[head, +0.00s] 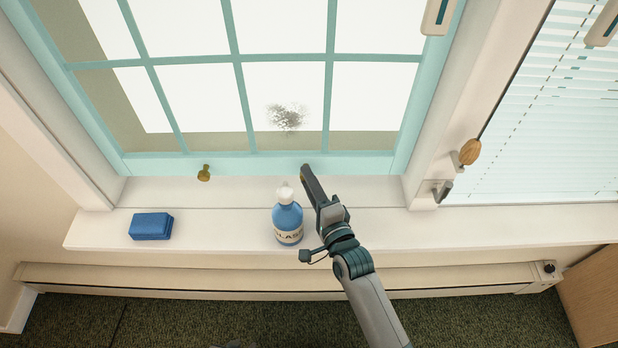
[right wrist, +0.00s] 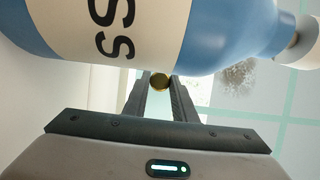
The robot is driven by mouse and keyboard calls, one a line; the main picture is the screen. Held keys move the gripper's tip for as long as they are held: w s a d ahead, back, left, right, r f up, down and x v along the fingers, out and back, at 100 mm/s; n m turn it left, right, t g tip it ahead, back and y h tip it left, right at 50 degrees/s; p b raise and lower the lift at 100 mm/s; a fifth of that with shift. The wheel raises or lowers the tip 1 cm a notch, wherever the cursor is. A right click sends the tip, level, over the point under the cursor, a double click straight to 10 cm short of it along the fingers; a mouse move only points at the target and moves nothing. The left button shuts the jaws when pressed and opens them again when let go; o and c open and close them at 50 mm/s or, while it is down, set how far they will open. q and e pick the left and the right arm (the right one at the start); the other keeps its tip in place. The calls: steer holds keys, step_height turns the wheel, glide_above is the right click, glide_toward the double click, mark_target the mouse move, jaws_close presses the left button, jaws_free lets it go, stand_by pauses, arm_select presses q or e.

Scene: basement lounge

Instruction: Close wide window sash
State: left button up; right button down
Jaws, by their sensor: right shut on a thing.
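The wide window sash (head: 150,163) has a teal frame with several panes and fills the upper left of the head view. A brass knob (head: 204,173) stands on its bottom rail, left of my right gripper. My right gripper (head: 305,170) reaches the bottom rail from the lower right. In the right wrist view its fingers (right wrist: 160,90) are closed around a second round brass knob (right wrist: 160,81), mostly hidden by the fingers in the head view. I cannot tell how wide any gap under the sash is. My left gripper is not in view.
A blue sponge (head: 151,226) lies further left. A blind-covered window (head: 550,120) is at right; a heater (head: 180,277) runs below.

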steer(key=shift+r, duration=0.1)
steer(key=c, duration=1.5)
jaws_free()
steer(key=shift+o, duration=0.2)
steer(key=shift+s, duration=0.1)
steer(key=shift+s+d, duration=0.25)
steer(key=shift+s, duration=0.2)
arm_select(q)
steer(key=shift+s+a+f+g+b, duration=0.25)
steer(key=shift+s+a+b, duration=0.15)
steer(key=shift+a, duration=0.15)
steer(key=shift+s+a+f+g+b, duration=0.15)
steer(key=shift+s+a+g+b, duration=0.1)
steer(key=shift+s+a+b, duration=0.2)
arm_select(e)
steer(key=v, duration=1.6)
arm_select(q)
steer(key=shift+w+d, duration=0.1)
steer(key=shift+d, duration=0.05)
arm_select(e)
steer(key=shift+s, duration=0.15)
